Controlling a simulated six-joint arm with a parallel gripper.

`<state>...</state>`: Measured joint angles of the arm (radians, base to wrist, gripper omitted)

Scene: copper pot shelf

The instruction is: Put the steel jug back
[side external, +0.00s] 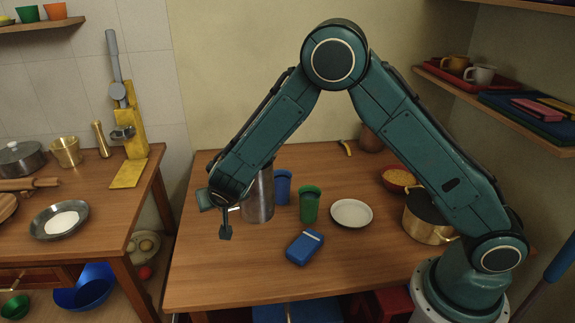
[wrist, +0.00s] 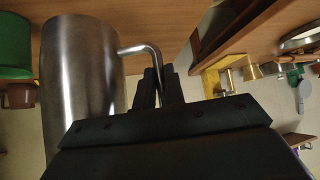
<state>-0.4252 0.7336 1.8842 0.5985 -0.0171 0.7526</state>
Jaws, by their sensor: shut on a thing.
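The steel jug (side external: 259,197) is a tall grey metal cylinder at the left part of the table, close to upright. It fills the left of the wrist view (wrist: 82,80), where its bent handle (wrist: 142,50) reaches to my gripper (wrist: 158,85). My gripper (side external: 228,214) is shut on that handle, at the jug's left side in the side view. My arm hides the jug's upper part there. I cannot tell whether the jug's base touches the table.
A blue cup (side external: 282,187), green cup (side external: 310,205), white plate (side external: 351,213) and blue box (side external: 304,247) stand right of the jug. A lidded pot (side external: 428,218) is near my base. A gap separates the table from the left counter (side external: 100,220). A wall shelf (side external: 485,100) is at right.

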